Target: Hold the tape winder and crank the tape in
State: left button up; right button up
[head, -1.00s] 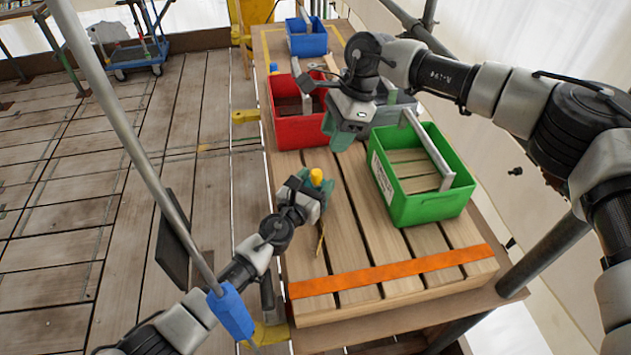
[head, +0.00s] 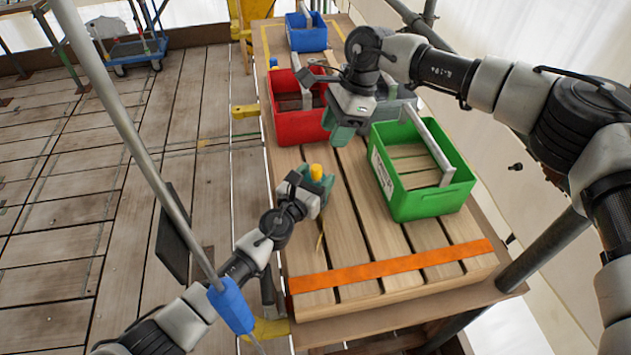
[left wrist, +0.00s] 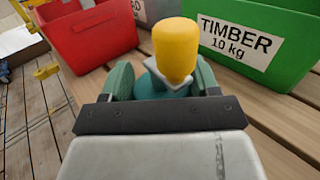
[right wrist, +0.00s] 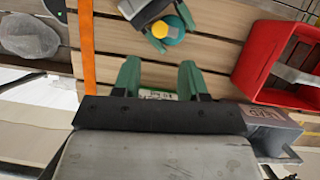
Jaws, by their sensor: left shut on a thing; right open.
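The tape winder shows as a teal body with a yellow knob (head: 316,172) on top. It stands upright between the fingers of my left gripper (head: 311,192), low over the slatted bench top. In the left wrist view the yellow knob (left wrist: 176,48) rises above the teal fingers; most of the body is hidden. A thin yellowish strip (head: 320,240) shows below my left gripper. My right gripper (head: 345,132) is open and empty, beyond and to the right of the winder. In the right wrist view its fingers (right wrist: 160,80) are apart, and the winder (right wrist: 173,28) lies past them.
A green bin (head: 440,204) labelled TIMBER stands right of the winder. A red bin (head: 300,130) stands beyond it, a grey bin (head: 404,104) behind the green one, a blue bin (head: 307,40) at the far end. An orange band (head: 400,267) crosses the clear near boards.

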jog(key=c, duration=0.4)
jog(key=shift+f+n, duration=0.15)
jog(key=shift+n, duration=0.65)
jog(key=shift+c, duration=1.4)
jog(key=n, duration=0.2)
jog(key=n+h, duration=0.1)
jog(key=shift+s+a+f+n+t, duration=0.1)
jog(key=shift+s+f+n+t, duration=0.1)
jog(key=shift+n+t, duration=0.2)
grip_shut()
notch_tip(320, 180, down, 6)
jog(key=n+t+h, duration=0.2)
jog(key=n, duration=0.9)
jog(key=shift+w+n+t, duration=0.3)
jog(key=shift+w+t, duration=0.1)
jog(key=shift+w, duration=0.05)
jog(key=shift+f, duration=0.2)
jog(key=shift+s+x, duration=0.15)
jog(key=shift+x, duration=0.55)
jog(key=shift+s+x, duration=0.1)
jog(key=shift+x, duration=0.55)
jog(key=shift+f, duration=0.1)
